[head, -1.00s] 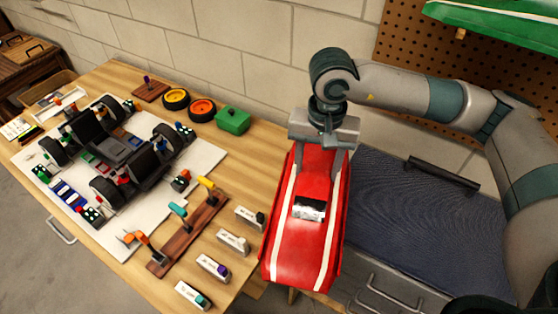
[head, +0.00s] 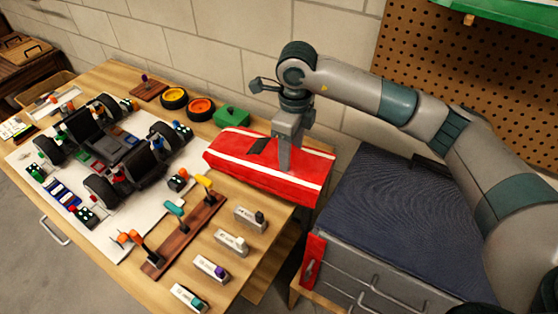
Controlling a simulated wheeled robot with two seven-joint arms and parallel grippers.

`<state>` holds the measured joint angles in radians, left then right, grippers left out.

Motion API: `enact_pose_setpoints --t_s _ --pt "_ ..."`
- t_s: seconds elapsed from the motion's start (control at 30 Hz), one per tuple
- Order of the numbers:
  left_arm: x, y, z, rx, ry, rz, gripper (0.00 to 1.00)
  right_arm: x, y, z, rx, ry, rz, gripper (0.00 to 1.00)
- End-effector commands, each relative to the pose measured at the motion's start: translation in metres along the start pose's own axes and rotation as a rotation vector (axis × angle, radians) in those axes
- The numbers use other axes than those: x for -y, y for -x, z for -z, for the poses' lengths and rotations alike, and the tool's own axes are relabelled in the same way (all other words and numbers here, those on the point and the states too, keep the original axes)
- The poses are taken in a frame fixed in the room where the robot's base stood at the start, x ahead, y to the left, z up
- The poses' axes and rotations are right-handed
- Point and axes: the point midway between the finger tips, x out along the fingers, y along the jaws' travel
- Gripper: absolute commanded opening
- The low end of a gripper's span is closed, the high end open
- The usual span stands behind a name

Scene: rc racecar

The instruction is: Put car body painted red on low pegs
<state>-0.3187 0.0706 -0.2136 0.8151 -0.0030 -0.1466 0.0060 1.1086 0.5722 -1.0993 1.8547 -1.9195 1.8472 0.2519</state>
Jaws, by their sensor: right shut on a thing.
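The red car body (head: 232,160) with white stripes is held in the head view, above the right part of the wooden table. It lies roughly level, with its long side running left to right. My right gripper (head: 285,160) comes down from above and is shut on its middle. Whether the car body touches the table cannot be told. A peg (head: 470,19) shows on the pegboard (head: 490,90) under a green car body (head: 500,8) at the top right. No low pegs can be made out. My left gripper is not in view.
A car chassis (head: 105,145) with black wheels stands on a white mat (head: 120,232). A wooden tool rack (head: 185,240) and several small labelled blocks are in front. Yellow and orange wheels and a green box (head: 230,117) sit behind. A dark ribbed top (head: 395,220) lies clear at right.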

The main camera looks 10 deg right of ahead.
Motion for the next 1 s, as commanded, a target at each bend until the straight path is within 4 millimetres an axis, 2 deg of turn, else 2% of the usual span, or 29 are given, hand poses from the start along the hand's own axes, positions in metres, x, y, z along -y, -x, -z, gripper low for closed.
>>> enact_pose_setpoints --t_s 0.3,0.5,0.7,1.0 --pt "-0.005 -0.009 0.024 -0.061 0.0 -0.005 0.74 0.012 -0.023 -0.02 -0.014 -0.552 -0.006 0.29" --pt "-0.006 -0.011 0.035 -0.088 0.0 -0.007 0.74 0.017 -0.031 -0.028 -0.021 -0.791 -0.005 0.29" --pt "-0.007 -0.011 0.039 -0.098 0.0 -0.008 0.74 0.019 -0.033 -0.03 -0.024 -0.884 -0.005 0.29" --pt "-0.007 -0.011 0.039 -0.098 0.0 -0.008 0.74 0.019 -0.033 -0.03 -0.024 -0.889 -0.005 0.29"
